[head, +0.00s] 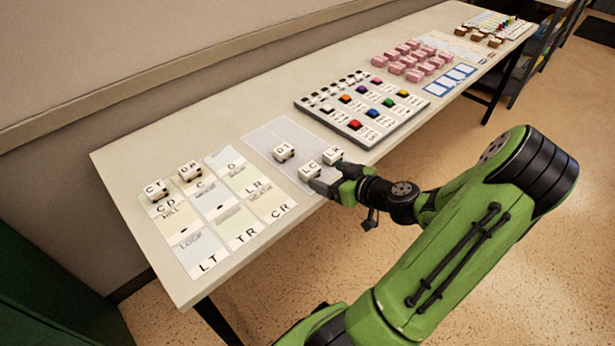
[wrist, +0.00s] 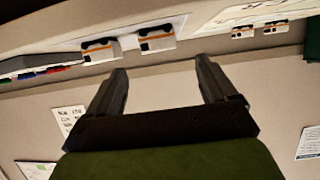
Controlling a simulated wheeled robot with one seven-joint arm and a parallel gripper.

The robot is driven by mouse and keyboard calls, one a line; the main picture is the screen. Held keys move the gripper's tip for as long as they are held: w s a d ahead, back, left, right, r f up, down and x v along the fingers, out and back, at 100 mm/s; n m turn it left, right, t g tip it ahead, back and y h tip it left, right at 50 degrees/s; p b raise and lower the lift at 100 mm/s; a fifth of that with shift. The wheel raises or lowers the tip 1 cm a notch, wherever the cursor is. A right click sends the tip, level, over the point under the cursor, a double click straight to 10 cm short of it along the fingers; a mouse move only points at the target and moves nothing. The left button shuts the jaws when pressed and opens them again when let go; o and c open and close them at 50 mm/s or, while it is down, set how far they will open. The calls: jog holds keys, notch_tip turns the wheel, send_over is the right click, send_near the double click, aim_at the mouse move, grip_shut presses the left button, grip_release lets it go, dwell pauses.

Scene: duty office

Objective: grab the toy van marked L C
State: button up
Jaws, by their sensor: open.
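The toy van marked L C (head: 309,170) is a small white block-like van on a pale grey mat (head: 268,140), near the table's front edge. The van marked L K (head: 332,155) stands just right of it, and the van marked D T (head: 283,152) behind it to the left. My gripper (head: 334,178) is open and empty at the table edge, close in front of the L C and L K vans. In the wrist view, my fingers (wrist: 165,88) are spread, with two vans (wrist: 157,40) (wrist: 98,50) beyond them; their letters cannot be read there.
Left of the mat lies a grid of lettered cards (head: 236,225), with the C T van (head: 156,190) and D P van (head: 189,171) on its back row. Right of the mat is a panel with coloured buttons (head: 365,108). Pink blocks (head: 411,62) stand farther along.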

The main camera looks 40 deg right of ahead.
aim_at(311, 169)
jog(key=b+x, duration=0.1)
jog(key=x, duration=0.7)
jog(key=shift+w+f, duration=0.15)
jog(key=shift+w, duration=0.1)
jog(key=c, duration=1.1)
